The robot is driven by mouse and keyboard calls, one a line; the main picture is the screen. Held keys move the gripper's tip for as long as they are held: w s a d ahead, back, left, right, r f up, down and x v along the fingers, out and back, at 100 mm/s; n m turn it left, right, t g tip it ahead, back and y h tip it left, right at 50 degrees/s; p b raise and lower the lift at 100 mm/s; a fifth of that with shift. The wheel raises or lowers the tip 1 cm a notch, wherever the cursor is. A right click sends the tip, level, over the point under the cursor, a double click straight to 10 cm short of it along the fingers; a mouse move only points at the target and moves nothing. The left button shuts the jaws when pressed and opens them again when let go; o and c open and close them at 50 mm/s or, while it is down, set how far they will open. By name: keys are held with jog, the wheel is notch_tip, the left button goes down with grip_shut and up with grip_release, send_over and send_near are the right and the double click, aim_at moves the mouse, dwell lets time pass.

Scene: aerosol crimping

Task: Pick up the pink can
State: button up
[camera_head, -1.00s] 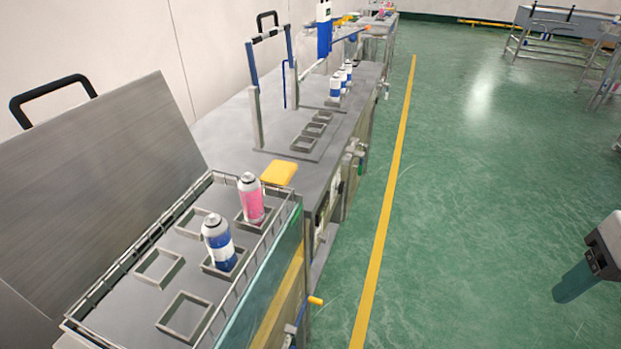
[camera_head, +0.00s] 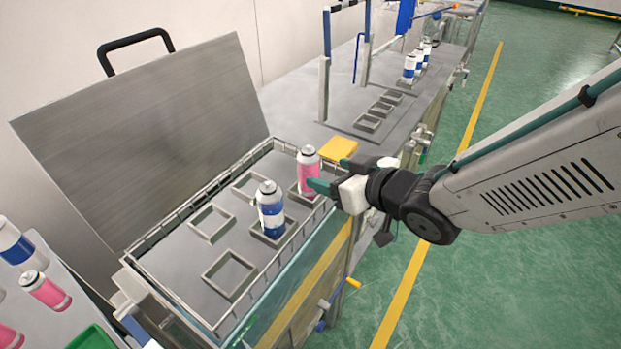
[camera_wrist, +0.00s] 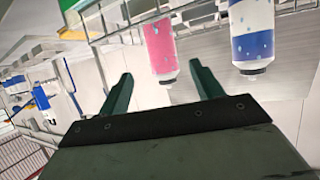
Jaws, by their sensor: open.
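The pink can (camera_head: 308,178) stands upright in a square holder in the far right part of the wire-edged tray (camera_head: 203,285). My gripper (camera_head: 329,175) is open beside it, on its right, with one teal finger overlapping the can's lower part in the head view. In the wrist view the pink can (camera_wrist: 159,40) appears upside down, ahead of and between the two open teal fingers (camera_wrist: 161,74). Whether the fingers touch it I cannot tell. A blue and white can (camera_head: 270,212) stands in the neighbouring holder and also shows in the wrist view (camera_wrist: 250,32).
Several other tray holders are empty. A raised metal lid (camera_head: 150,140) stands behind the tray. A yellow block (camera_head: 340,148) lies just beyond it. More pink (camera_head: 46,291) and blue (camera_head: 14,243) cans are at lower left. Blue-and-white cans (camera_head: 409,68) stand farther along the bench.

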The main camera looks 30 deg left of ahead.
aim_at(316, 171)
jog(key=x, duration=0.8)
jog(key=shift+s+a+f, duration=0.1)
jog(key=shift+s, duration=0.1)
jog(key=c, duration=1.2)
